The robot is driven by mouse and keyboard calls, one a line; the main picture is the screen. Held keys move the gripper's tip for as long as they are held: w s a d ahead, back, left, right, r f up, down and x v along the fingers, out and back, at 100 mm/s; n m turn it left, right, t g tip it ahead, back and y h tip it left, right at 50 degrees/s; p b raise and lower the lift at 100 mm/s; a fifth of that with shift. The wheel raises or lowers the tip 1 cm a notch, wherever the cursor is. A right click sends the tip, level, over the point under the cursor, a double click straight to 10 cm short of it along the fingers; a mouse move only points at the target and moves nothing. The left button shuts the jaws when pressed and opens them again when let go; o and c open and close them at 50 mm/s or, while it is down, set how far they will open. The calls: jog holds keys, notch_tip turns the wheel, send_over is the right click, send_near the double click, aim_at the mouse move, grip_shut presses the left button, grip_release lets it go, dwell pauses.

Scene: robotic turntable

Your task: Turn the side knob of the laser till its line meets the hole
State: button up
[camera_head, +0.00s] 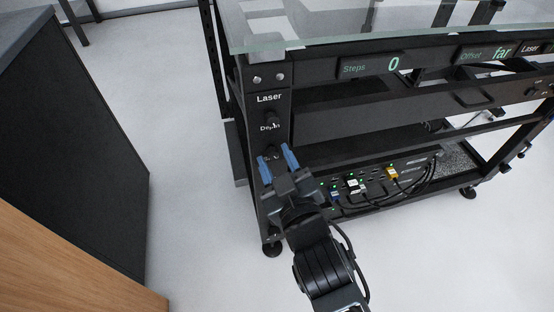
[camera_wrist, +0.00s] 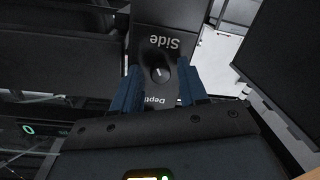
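The side knob (camera_wrist: 158,73) is a small black dial with a pale pointer mark. In the wrist view it sits between the upside-down labels "Side" and "Depth", framed by my two blue fingers. My gripper (camera_head: 276,158) is open in front of the black laser panel (camera_head: 268,88), with the fingers on either side of the knob's outline; I cannot tell whether they touch it. In the head view the side knob is partly hidden behind the fingertips. The depth knob (camera_head: 273,122) is above it. The offset display (camera_head: 486,53) reads "far". Neither the laser line nor the hole can be made out.
The steps display (camera_head: 374,66) reads 0. A glass top (camera_head: 290,28) covers the black cart. Its lower shelf holds lit electronics (camera_head: 357,186) and cables. A dark cabinet (camera_head: 75,130) stands at left, with clear pale floor (camera_head: 165,75) between it and the cart.

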jog(key=shift+o, duration=0.6)
jog(key=p+v, duration=0.2)
jog(key=v, duration=0.5)
jog(key=shift+s+d, duration=0.15)
jog(key=shift+s, duration=0.2)
jog(key=s+d+f+m+h, duration=0.1)
jog(key=s+d+m+h, duration=0.1)
jog(key=s+d, duration=0.5)
jog(key=s+d+f+m+h, duration=0.1)
jog(key=s+d+m, duration=0.1)
jog(key=s+d, duration=0.5)
jog(key=s+d+r+m+g+h, duration=0.1)
jog(key=s+d+r+m+h, duration=0.2)
jog(key=s, duration=0.5)
jog(key=s+d+r+m+g, duration=0.1)
jog(key=s+d+r, duration=0.25)
jog(key=s, duration=0.45)
notch_tip(320, 180, up, 23)
jog(key=p, duration=2.2)
jog(key=shift+a, duration=0.4)
